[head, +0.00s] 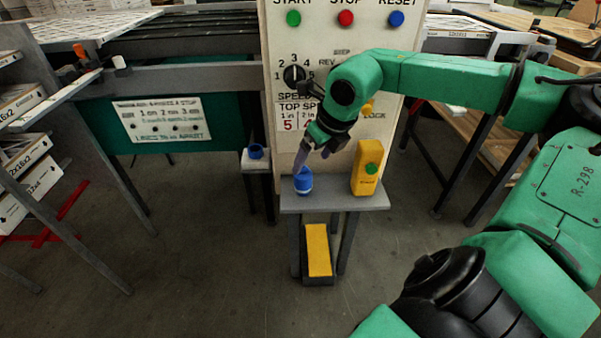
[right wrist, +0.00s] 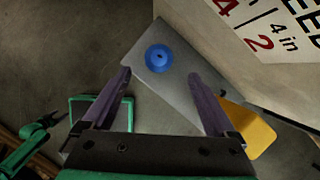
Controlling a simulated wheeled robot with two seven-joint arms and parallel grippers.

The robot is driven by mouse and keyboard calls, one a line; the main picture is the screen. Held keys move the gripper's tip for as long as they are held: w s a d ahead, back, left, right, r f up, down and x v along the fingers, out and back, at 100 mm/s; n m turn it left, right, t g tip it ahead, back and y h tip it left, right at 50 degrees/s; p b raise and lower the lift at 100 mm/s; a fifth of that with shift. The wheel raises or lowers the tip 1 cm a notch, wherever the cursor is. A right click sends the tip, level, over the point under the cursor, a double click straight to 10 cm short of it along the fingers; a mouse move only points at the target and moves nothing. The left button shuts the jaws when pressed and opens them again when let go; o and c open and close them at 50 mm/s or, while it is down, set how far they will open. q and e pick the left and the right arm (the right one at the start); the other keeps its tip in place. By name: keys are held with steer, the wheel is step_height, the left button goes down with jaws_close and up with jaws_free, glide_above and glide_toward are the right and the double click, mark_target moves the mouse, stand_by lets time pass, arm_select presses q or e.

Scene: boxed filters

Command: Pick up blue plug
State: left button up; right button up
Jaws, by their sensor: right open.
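The blue plug (head: 303,182) stands on the left part of a small grey shelf (head: 345,202) in front of the control panel. In the right wrist view the blue plug (right wrist: 158,58) shows from above as a round disc with a dark centre. My right gripper (head: 312,156) is just above the plug in the head view, pointing down. In the right wrist view its two purple fingers (right wrist: 158,78) are spread apart with nothing between them, and the plug lies just beyond their tips. My left gripper (right wrist: 52,120) looks small at the left of that view; its jaw state is unclear.
A yellow box with a green button (head: 368,170) stands on the shelf to the plug's right. Another blue round piece (head: 256,152) sits on a narrow stand to the left. The white panel (head: 345,60) rises behind the shelf. A yellow-topped pedal (head: 318,250) is below.

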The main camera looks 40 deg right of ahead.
mark_target(305, 170)
steer(key=x, duration=0.3)
steer(key=shift+w+f, duration=0.3)
steer(key=x, duration=0.4)
steer(key=shift+s+a+f+b, duration=0.1)
steer(key=shift+f+b, duration=0.25)
steer(key=shift+w+f, duration=0.35)
arm_select(q)
steer(key=shift+w+d+f, duration=0.1)
steer(key=shift+w+d, duration=0.05)
steer(key=shift+w, duration=0.95)
arm_select(e)
steer(key=shift+s+r, duration=0.1)
jaws_close()
